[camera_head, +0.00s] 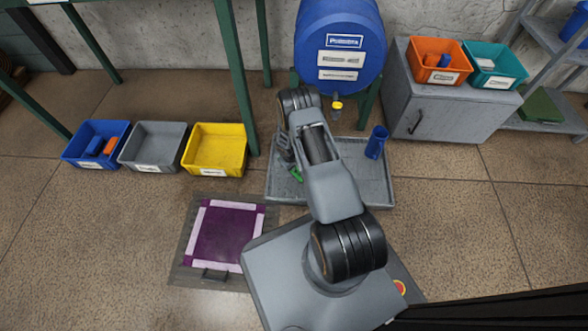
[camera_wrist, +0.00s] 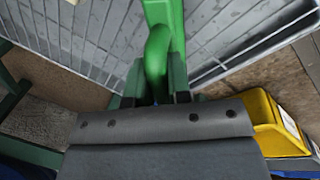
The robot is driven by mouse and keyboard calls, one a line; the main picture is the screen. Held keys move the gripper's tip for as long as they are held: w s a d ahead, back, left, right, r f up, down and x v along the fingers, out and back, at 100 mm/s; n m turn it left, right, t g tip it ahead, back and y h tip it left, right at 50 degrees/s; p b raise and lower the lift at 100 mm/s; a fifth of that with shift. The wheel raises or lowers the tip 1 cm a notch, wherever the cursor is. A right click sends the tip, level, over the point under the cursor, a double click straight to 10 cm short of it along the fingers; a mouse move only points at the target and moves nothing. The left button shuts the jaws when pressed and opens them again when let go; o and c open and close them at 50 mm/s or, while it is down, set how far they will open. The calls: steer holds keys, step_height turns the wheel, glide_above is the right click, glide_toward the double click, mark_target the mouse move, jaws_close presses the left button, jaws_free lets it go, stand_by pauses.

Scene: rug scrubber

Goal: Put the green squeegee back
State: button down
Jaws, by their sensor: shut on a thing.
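My gripper (camera_wrist: 156,86) is shut on the green squeegee (camera_wrist: 163,45), whose handle stands between the two fingers in the wrist view. In the head view my gripper (camera_head: 288,158) is above the left part of the grey tray, and a small green piece of the squeegee (camera_head: 297,175) shows below it. The rest of the squeegee is hidden by my arm or lies outside the wrist view. I cannot tell whether the squeegee touches the tray.
The grey tray (camera_head: 378,190) holds a blue cup (camera_head: 376,142) under the blue barrel (camera_head: 340,45). Blue (camera_head: 75,155), grey (camera_head: 150,160) and yellow (camera_head: 215,165) bins stand left. A purple rug (camera_head: 226,235) lies in front. A grey cabinet (camera_head: 450,115) carries orange (camera_head: 437,75) and teal (camera_head: 493,80) bins.

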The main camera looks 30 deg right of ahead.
steer(key=shift+f, duration=1.15)
steer(key=shift+f, duration=0.1)
steer(key=c, duration=1.1)
jaws_free()
steer(key=shift+o, duration=0.2)
